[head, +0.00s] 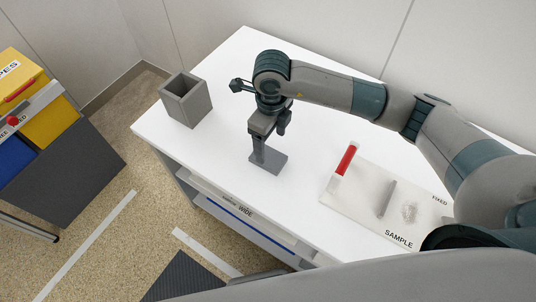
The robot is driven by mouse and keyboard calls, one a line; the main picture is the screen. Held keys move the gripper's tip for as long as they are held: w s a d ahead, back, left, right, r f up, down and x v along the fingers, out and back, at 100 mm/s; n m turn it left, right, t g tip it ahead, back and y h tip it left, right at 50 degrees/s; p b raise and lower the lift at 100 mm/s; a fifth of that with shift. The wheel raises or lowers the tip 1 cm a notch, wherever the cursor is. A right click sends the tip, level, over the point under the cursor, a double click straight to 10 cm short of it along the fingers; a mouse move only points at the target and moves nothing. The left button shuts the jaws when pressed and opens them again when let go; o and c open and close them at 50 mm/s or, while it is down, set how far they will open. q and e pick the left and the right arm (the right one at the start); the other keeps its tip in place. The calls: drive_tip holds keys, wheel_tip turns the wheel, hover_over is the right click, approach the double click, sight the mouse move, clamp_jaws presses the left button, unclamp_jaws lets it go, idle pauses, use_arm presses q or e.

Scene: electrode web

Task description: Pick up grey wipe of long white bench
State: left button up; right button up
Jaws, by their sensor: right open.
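The grey wipe (275,164) is a small flat dark grey rectangle on the long white bench (320,120), left of the bench's middle. My right gripper (258,157) points down over the wipe, with its fingertips at the wipe's left part. It is open. The fingers hide part of the wipe, and I cannot tell whether they touch it. My left gripper is not in view.
An open grey square bin (186,99) stands on the bench's left end. A white SAMPLE board (350,203) with a red-ended roller (346,159) lies to the right. Yellow (50,125) and blue (12,155) bins stand far left. Bench top between bin and gripper is clear.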

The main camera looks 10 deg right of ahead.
sight(268, 156)
drive_tip(key=shift+f, duration=1.05)
drive_tip(key=shift+a+f+p, duration=0.1)
drive_tip(key=shift+f+p, duration=0.3)
drive_tip(key=shift+p, duration=0.2)
drive_tip(key=f, duration=0.1)
drive_tip(key=f+p, duration=0.1)
drive_tip(key=f, duration=0.1)
drive_tip(key=shift+w+a+p, duration=0.1)
drive_tip(key=shift+a+p, duration=0.15)
drive_tip(key=shift+p, duration=0.05)
drive_tip(key=shift+f, duration=0.7)
drive_tip(key=c, duration=1.1)
